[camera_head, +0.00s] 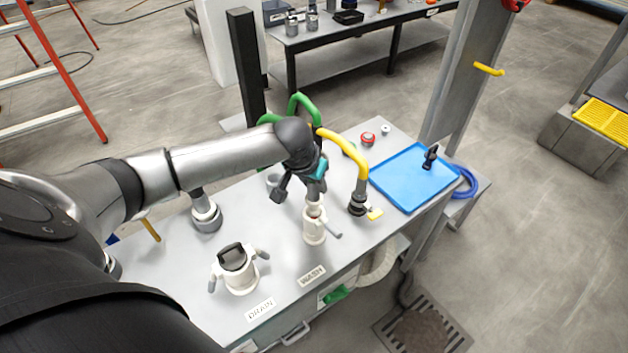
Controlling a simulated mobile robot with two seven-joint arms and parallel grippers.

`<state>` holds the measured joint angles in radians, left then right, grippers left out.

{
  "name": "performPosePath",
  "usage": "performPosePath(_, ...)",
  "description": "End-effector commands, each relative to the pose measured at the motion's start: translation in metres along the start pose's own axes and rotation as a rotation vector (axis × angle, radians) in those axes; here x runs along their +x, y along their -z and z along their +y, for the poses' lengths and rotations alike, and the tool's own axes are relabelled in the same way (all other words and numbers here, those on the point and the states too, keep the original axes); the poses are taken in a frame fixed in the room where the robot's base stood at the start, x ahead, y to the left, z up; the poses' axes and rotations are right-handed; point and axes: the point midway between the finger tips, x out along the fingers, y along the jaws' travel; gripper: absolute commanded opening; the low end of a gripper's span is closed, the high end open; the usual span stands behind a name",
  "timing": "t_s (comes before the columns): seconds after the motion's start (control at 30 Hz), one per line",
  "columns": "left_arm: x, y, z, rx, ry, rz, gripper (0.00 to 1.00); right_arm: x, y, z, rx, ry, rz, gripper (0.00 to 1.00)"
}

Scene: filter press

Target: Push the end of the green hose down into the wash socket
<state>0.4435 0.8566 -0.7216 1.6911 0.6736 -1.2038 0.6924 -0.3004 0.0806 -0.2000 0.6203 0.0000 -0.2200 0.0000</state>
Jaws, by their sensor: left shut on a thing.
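The green hose (305,104) arches up behind my left arm, and its lower run is mostly hidden by that arm. My left gripper (315,188) is shut on the hose's end, which points down, directly above the white wash socket (315,228). A pale tip shows under the fingers at the socket's mouth. I cannot tell how deep it sits. The socket has a side lever and stands behind the "WASH" label (311,275). My right gripper is not in view.
A yellow hose (348,142) ends in a black fitting (358,203) just right of the wash socket. A drain socket (238,274) with a dark top stands front left. A blue tray (414,178) lies at the right. The grey bench top (180,290) is bare at front left.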

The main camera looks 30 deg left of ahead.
Motion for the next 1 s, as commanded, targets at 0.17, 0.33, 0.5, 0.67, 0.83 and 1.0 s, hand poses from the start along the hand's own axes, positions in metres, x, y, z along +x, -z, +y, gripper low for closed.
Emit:
performPosePath(0.17,0.004,-0.002,0.0,0.0,0.0,0.0,0.0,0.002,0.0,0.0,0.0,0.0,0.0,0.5)
performPosePath(0.33,0.009,-0.004,0.0,0.0,0.0,0.0,0.0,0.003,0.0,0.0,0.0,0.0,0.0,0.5)
performPosePath(0.5,0.013,-0.005,0.0,0.0,-0.001,0.001,0.0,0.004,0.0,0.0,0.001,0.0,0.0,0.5)
performPosePath(0.67,0.016,-0.006,0.001,0.0,-0.001,0.001,0.0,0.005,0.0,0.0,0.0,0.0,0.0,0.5)
performPosePath(0.83,0.02,-0.008,0.0,-0.001,-0.001,0.001,0.0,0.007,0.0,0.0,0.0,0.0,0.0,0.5)
performPosePath(1.0,0.024,-0.01,0.0,-0.001,0.0,0.0,0.0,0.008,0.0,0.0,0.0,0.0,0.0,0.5)
